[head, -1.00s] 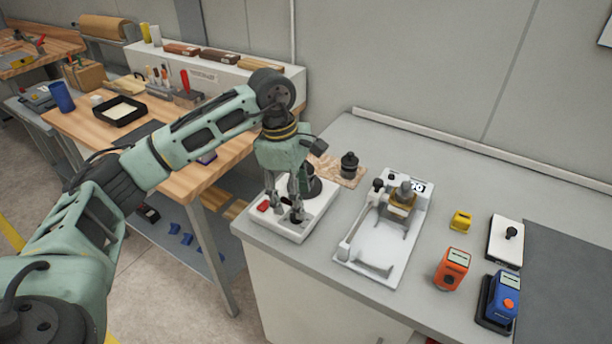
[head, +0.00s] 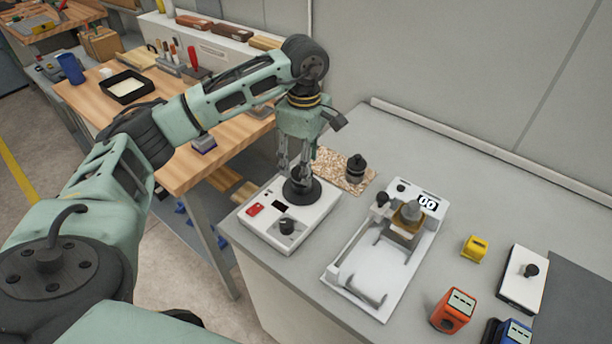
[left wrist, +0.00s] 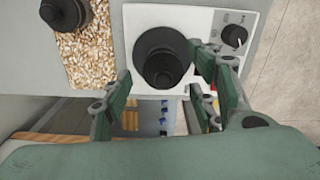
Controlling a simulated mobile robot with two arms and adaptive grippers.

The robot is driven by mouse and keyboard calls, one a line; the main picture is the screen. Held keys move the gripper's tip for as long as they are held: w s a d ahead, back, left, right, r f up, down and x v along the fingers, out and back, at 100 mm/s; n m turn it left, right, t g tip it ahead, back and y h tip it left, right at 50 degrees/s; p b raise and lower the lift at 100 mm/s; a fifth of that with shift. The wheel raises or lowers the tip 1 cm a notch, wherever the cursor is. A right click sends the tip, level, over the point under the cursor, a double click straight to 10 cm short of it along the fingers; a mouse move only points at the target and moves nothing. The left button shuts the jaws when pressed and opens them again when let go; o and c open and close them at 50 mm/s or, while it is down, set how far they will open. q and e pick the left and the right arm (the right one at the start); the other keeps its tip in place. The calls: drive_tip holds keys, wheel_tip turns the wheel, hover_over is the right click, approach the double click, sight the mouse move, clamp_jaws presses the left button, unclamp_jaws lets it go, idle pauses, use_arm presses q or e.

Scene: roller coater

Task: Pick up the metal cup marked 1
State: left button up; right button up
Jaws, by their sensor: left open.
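I cannot make out a metal cup marked 1; no such mark is readable in either view. My left gripper (head: 294,172) points down, open, over a black round piece (head: 302,190) with a wide foot on a white box device (head: 262,226). In the left wrist view the same black piece (left wrist: 160,58) shows near the open fingers of my left gripper (left wrist: 166,72). I cannot tell whether they touch it. A similar dark piece (head: 356,168) stands on a speckled mat (head: 334,168), and also shows in the left wrist view (left wrist: 65,12). My right gripper is out of view.
A white coater (head: 352,290) with a grey and yellowish part (head: 408,215) stands to the right. Beyond it are a yellow block (head: 475,247), an orange device (head: 453,311) and a white plate with a black knob (head: 522,278). A wooden bench (head: 88,95) stands at the left.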

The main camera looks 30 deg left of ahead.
use_arm(q)
drive_tip(key=shift+s+a+f+p, duration=0.1)
drive_tip(key=shift+s+f+p, duration=0.05)
drive_tip(key=shift+f+p, duration=0.25)
drive_tip(key=shift+s+a+f+p, duration=0.1)
drive_tip(key=shift+f+p, duration=0.2)
drive_tip(key=shift+f, duration=0.15)
drive_tip(key=f, duration=0.1)
drive_tip(key=f+p, duration=0.1)
drive_tip(key=shift+w+a+f, duration=0.1)
drive_tip(key=shift+w+f, duration=0.1)
drive_tip(key=shift+f, duration=0.15)
drive_tip(key=shift+w+f, duration=0.1)
drive_tip(key=shift+f, duration=0.45)
drive_tip(key=c, duration=1.3)
clamp_jaws()
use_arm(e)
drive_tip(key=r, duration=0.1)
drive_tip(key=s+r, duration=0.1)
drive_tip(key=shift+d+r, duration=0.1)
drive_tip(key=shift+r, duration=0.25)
